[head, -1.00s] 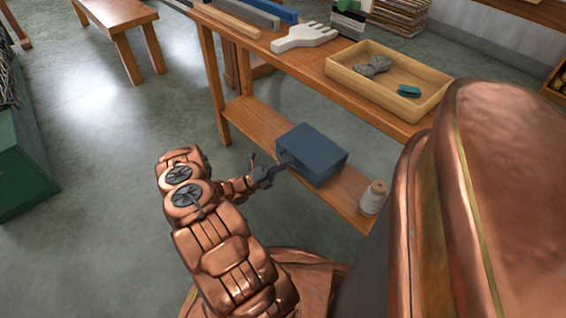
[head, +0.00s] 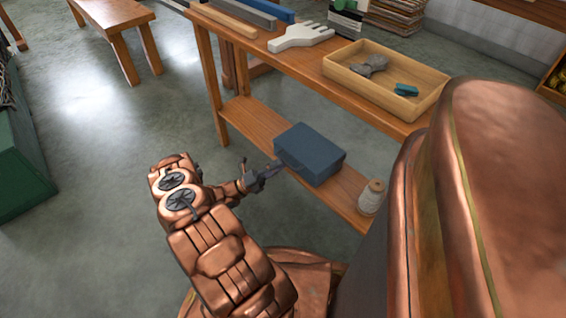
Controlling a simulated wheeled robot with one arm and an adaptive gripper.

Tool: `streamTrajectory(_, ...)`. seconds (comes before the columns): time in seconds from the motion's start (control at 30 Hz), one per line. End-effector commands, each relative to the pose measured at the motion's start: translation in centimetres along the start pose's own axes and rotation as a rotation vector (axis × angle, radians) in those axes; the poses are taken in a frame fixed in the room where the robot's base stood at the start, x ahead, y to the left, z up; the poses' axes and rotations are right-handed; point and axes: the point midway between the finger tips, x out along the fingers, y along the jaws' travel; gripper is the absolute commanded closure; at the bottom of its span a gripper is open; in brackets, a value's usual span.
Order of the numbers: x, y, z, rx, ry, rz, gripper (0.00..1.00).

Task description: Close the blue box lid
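The blue box (head: 310,152) sits on the lower wooden shelf of the bench. Its top and front faces look flat and unbroken, and no opening shows, so the lid appears closed from this view. My gripper (head: 261,166) is just left of the box, level with its left end. Its dark fingers are spread apart with nothing between them. One finger points toward the box's left edge; I cannot tell whether it touches.
The lower shelf (head: 248,118) is clear to the left. Above, the bench top holds a wooden tray (head: 425,112) and a white hand-shaped piece (head: 300,37).

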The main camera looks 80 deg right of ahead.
Motion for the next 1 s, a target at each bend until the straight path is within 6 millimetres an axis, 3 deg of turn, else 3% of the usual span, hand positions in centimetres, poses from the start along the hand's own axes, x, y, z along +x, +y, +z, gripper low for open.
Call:
streamTrajectory(0.2,-2.9,0.1,-0.1,-0.001,-0.002,-0.001,0.77)
streamTrajectory(0.4,-4.4,0.1,-0.1,-0.002,-0.002,0.0,0.77)
streamTrajectory(1.0,-4.7,0.1,-0.1,-0.003,-0.001,0.0,0.77)
